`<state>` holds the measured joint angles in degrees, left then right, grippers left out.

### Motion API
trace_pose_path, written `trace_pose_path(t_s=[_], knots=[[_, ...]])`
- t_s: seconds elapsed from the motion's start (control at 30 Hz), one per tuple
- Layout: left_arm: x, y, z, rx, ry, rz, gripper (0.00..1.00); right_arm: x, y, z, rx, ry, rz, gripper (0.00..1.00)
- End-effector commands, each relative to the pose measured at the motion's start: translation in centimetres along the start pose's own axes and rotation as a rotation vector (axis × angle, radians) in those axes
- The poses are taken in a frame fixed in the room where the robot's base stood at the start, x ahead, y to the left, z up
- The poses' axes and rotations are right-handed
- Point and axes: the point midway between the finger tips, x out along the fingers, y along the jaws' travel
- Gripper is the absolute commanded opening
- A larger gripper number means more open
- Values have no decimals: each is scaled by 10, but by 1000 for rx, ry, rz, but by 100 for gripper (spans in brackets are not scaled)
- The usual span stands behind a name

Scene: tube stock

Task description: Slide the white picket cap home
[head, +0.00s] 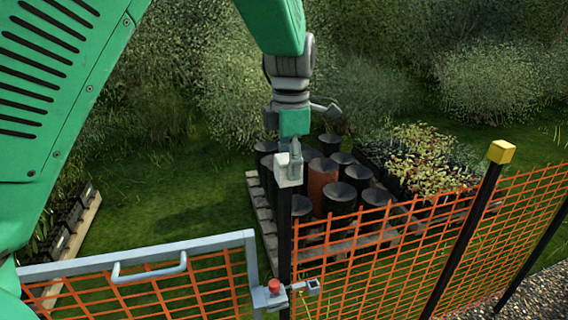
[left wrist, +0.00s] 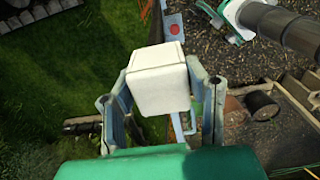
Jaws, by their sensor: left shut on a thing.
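The white picket cap (head: 288,172) is a pale block at the top of a dark post (head: 285,235) beside the gate. My left gripper (head: 294,155) comes down from above and is shut on the cap. In the left wrist view the cap (left wrist: 158,80) sits between the two grey fingers of my left gripper (left wrist: 163,105). The cap hides the post's top, so I cannot tell how far down it sits. My right gripper is not in view.
A grey metal gate (head: 140,256) with orange mesh and a red-knobbed latch (head: 273,287) adjoins the post. Orange mesh fence (head: 375,250) runs right to a yellow-capped post (head: 501,152). Black pots (head: 340,196) stand on a pallet behind. Grass lies open at left.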

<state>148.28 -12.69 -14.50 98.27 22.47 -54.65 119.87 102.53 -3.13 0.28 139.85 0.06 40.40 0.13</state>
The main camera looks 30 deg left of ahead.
Motion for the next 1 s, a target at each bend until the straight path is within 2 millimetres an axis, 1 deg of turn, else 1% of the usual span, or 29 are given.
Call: trace_pose_path(t_s=[0.33, 0.57, 0.83, 1.0], knots=[[0, 3, -5, -2, -4, -6, 26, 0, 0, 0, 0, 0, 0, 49], [1, 1, -3, -2, -2, -4, 26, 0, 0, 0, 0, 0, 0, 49], [10, 2, -2, -1, 1, -2, 26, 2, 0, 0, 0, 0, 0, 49], [16, 7, -6, -1, -1, -3, 26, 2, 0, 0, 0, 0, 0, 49]])
